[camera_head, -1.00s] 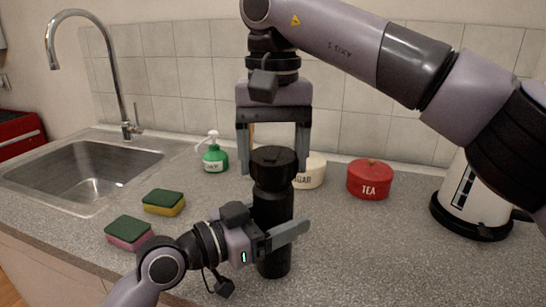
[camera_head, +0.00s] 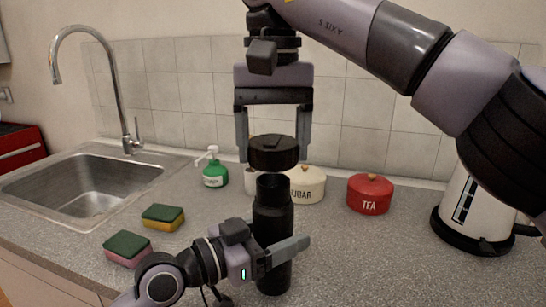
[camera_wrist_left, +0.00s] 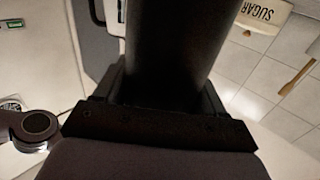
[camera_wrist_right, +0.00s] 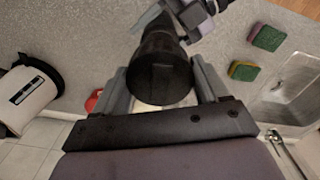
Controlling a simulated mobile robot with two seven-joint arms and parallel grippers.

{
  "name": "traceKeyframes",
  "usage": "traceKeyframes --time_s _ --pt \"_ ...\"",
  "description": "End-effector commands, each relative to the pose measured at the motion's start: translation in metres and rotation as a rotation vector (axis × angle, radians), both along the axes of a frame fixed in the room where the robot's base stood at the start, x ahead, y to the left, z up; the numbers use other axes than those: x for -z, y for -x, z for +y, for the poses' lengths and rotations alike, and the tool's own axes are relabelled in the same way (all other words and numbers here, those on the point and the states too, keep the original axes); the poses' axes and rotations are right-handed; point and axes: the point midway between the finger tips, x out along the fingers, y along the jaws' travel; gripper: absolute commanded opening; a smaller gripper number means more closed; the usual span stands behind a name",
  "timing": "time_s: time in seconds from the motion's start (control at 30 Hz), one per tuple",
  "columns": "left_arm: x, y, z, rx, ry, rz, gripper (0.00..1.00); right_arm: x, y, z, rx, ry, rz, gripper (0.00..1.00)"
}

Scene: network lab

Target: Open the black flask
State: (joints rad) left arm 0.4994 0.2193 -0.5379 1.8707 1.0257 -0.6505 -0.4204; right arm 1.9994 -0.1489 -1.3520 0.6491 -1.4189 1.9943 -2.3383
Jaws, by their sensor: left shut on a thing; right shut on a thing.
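The black flask (camera_head: 272,215) stands upright on the grey counter, its open mouth showing at the top. My left gripper (camera_head: 283,250) is shut around the flask's body, and the dark body fills the middle of the left wrist view (camera_wrist_left: 168,50). The black lid (camera_head: 273,153) is off the flask, a little above its mouth. My right gripper (camera_head: 273,140) points down and is shut on the lid. In the right wrist view the lid (camera_wrist_right: 162,72) sits between the fingers and hides most of the flask.
A cream sugar pot (camera_head: 307,184) and a red tea pot (camera_head: 370,194) stand behind the flask. A white kettle (camera_head: 475,210) is at the right. A green soap dispenser (camera_head: 215,172), two sponges (camera_head: 163,217) and a sink (camera_head: 85,185) are at the left. The front right counter is clear.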

Motion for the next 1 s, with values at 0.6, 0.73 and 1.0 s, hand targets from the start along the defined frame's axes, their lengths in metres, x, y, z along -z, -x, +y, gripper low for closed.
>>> traceKeyframes --time_s 0.6,0.73,1.0 --pt "0.0 0.0 0.0 0.0 0.001 0.001 1.0 -0.009 0.0 0.0 0.0 -0.001 0.001 0.37" --pt "0.001 0.001 0.003 -0.001 0.0 0.0 1.0 -0.009 0.0 0.0 0.0 -0.001 0.001 0.37" --pt "0.003 0.02 0.035 -0.003 -0.004 -0.001 1.0 -0.002 0.0 0.0 0.0 -0.001 0.001 0.37"
